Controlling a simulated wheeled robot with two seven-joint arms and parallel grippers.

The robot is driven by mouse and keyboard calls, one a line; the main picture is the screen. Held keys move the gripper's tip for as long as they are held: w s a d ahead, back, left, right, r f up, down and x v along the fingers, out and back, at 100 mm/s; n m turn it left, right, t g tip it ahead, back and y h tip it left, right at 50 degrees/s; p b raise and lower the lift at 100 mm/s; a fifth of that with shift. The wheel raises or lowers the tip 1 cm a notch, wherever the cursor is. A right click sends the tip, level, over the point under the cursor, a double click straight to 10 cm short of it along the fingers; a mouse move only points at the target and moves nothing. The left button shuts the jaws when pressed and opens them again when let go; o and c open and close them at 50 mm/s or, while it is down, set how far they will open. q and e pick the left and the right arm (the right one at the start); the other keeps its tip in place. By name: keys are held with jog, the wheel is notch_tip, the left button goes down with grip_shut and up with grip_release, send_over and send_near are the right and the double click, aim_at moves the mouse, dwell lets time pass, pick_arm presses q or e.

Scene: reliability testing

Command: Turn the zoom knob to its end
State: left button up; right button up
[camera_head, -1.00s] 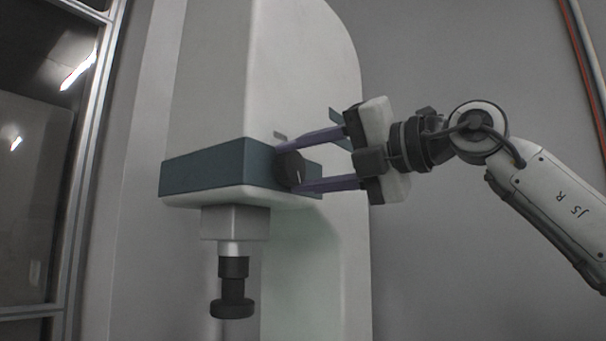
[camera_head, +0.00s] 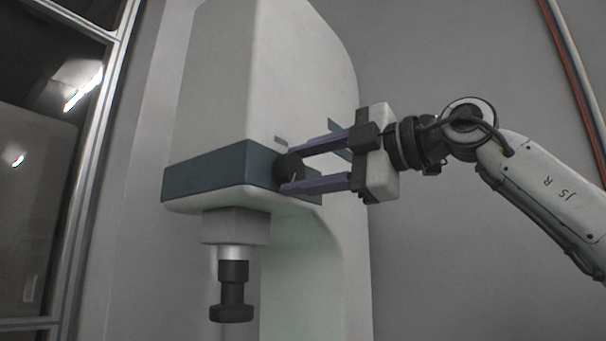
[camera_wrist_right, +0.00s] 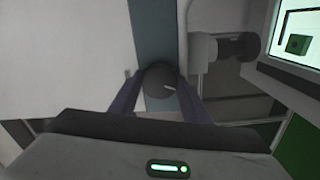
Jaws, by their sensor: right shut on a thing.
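The zoom knob (camera_head: 290,172) is a dark round knob with a pale mark, on the right side of the machine's blue-grey band (camera_head: 222,172). My right gripper (camera_head: 287,169) comes in from the right and is shut on the knob, one finger above and one below. In the right wrist view my right gripper (camera_wrist_right: 161,88) has a finger on each side of the knob. My left gripper is in no view.
The tall white machine (camera_head: 265,70) stands against a grey wall. A dark cylindrical lens part (camera_head: 232,290) hangs below its head. A glass-fronted frame (camera_head: 60,130) is at the left. A lit screen (camera_wrist_right: 297,40) shows in the right wrist view. Free space lies right of the machine.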

jog(key=shift+m, duration=0.5)
jog(key=o, duration=1)
jog(key=shift+o, duration=0.2)
jog(key=b+v, duration=0.2)
jog(key=v, duration=0.8)
jog(key=shift+b, duration=0.3)
jog(key=shift+d, duration=0.1)
